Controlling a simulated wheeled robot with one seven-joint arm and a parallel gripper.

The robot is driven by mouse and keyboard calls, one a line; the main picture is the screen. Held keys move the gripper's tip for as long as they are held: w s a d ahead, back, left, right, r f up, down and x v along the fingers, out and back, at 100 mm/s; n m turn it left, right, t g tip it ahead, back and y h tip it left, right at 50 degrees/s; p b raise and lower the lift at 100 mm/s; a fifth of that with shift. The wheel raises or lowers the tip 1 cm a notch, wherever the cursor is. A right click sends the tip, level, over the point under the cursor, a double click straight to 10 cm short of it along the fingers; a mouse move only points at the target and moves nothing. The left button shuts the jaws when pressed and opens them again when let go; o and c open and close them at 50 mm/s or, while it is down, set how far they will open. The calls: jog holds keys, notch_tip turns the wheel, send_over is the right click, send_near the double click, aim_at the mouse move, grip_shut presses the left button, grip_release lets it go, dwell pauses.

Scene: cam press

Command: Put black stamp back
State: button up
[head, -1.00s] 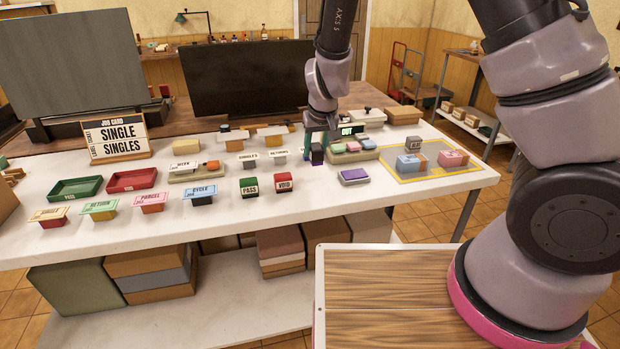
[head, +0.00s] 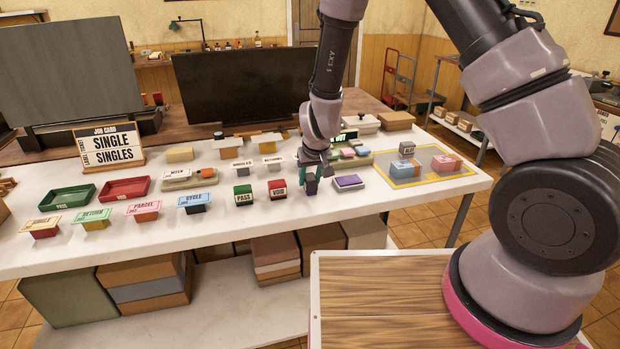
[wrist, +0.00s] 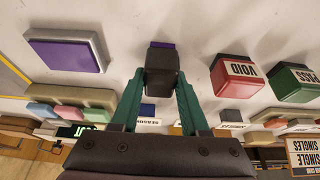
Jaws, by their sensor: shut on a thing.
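My gripper (wrist: 160,92), with its green fingers, is shut on a black stamp (wrist: 162,70). Purple shows at the stamp's far end in the wrist view. In the head view the stamp (head: 311,187) hangs upright below my gripper (head: 313,172), between the red VOID block (head: 278,189) and the purple pad (head: 348,182). I cannot tell whether it touches the table. The purple pad in its grey frame also shows at upper left in the wrist view (wrist: 65,50). A tan holder (head: 362,161) with several coloured pieces stands behind the pad.
The green PASS block (head: 243,194) stands left of VOID. A yellow-edged mat (head: 430,179) at right bears parcels and a grey labelled block (head: 407,149). Label stands, including the blue CYCLE one (head: 196,202), line the front left. The white table (head: 330,207) is clear in front of the stamp.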

jog(key=shift+f, duration=0.1)
jog(key=o, duration=1.1)
jog(key=shift+c, duration=0.2)
jog(key=v, duration=1.2)
jog(key=shift+r, duration=0.2)
